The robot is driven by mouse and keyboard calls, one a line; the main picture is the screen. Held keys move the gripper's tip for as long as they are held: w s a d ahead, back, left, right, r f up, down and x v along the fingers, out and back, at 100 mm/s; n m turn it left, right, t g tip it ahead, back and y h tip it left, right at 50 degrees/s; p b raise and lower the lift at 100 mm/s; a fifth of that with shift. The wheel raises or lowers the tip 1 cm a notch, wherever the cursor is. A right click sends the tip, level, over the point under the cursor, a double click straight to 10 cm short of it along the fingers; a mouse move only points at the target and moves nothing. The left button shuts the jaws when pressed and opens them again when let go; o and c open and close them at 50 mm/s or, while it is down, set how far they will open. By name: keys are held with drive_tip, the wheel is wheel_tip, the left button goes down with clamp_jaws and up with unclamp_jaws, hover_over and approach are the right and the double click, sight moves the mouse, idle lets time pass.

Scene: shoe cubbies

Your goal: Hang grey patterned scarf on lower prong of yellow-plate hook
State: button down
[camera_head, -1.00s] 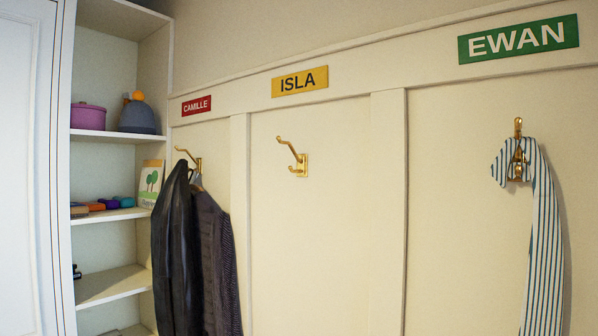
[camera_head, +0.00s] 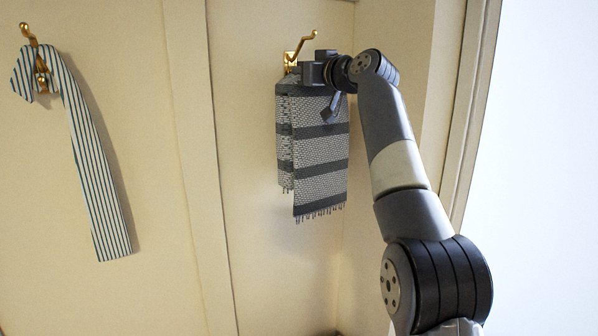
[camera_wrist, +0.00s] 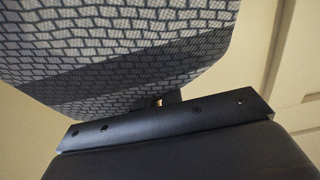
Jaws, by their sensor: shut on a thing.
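The grey patterned scarf (camera_head: 322,150), with dark bands and a fringe, hangs folded just below a brass hook (camera_head: 300,48) at the right end of the wall. My gripper (camera_head: 310,73) is shut on the scarf's top, close in front of that hook's lower part. The lower prong is hidden behind the gripper and scarf, so I cannot tell whether the scarf touches it. In the wrist view the scarf (camera_wrist: 125,40) fills the top, beyond a dark gripper part. No name plate shows now, including the yellow one.
A blue-striped white scarf (camera_head: 88,150) hangs on another brass hook (camera_head: 30,38) at the left. A corner wall and door frame (camera_head: 465,120) stand close to the right of my arm. The panel below the grey scarf is clear.

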drive_tip(key=shift+s, duration=0.1)
drive_tip(key=shift+s+d+f+b, duration=0.1)
drive_tip(key=shift+s+d+b, duration=0.35)
drive_tip(key=shift+b, duration=0.25)
drive_tip(key=b+v, duration=0.3)
drive_tip(key=v, duration=0.2)
drive_tip(key=p+x, duration=0.2)
drive_tip(key=x, duration=0.1)
drive_tip(key=p+x, duration=0.5)
drive_tip(key=x, duration=0.1)
drive_tip(key=shift+w+a+r, duration=0.2)
drive_tip(key=shift+a+r, duration=0.05)
drive_tip(key=shift+r, duration=0.1)
drive_tip(key=shift+w+a+f+p, duration=0.15)
drive_tip(key=shift+w+f+p, duration=0.05)
drive_tip(key=shift+p, duration=0.1)
drive_tip(key=shift+f, duration=0.35)
drive_tip(key=shift+s+f+b, duration=0.15)
drive_tip(key=shift+f+b, duration=0.2)
drive_tip(key=shift+f, duration=0.2)
drive_tip(key=shift+s+d, duration=0.1)
drive_tip(key=shift+d, duration=0.15)
